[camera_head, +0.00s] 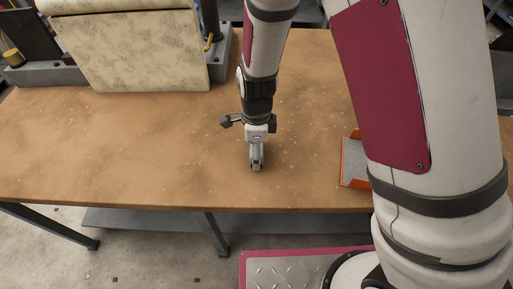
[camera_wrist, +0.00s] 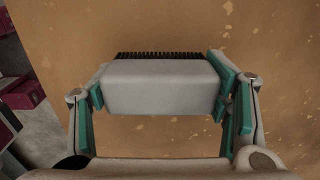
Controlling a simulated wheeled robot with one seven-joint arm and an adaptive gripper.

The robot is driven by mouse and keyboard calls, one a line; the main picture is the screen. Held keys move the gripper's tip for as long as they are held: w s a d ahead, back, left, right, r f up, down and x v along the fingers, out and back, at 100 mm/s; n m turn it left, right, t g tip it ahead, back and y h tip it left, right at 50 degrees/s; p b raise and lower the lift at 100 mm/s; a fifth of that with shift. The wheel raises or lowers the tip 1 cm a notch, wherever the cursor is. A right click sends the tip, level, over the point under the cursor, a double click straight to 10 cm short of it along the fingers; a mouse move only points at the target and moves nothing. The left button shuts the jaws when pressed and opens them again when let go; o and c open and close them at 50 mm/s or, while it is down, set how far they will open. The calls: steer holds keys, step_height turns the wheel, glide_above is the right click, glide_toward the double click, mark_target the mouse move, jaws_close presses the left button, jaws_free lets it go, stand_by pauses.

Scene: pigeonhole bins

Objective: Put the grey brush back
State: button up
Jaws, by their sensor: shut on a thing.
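My gripper (camera_wrist: 160,98) is shut on the grey brush (camera_wrist: 158,86) in the wrist view. The brush is a pale grey block with a row of dark bristles along its far edge. The green-padded fingers press on its left and right ends. In the head view my gripper (camera_head: 257,160) points down over the middle of the wooden bench, toward its front edge. The brush is hard to make out there, and the gap between it and the bench cannot be told.
An orange bin (camera_head: 354,164) with a grey inside stands at the right of the bench (camera_head: 130,140), partly hidden by my arm. The bench's left and middle are clear.

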steer(key=shift+f, duration=0.35)
steer(key=o, duration=1.1)
steer(key=o, duration=0.6)
steer(key=shift+r+p, duration=2.1)
steer(key=shift+r, duration=0.9)
steer(key=shift+r+p, duration=0.65)
steer(key=shift+r, duration=0.35)
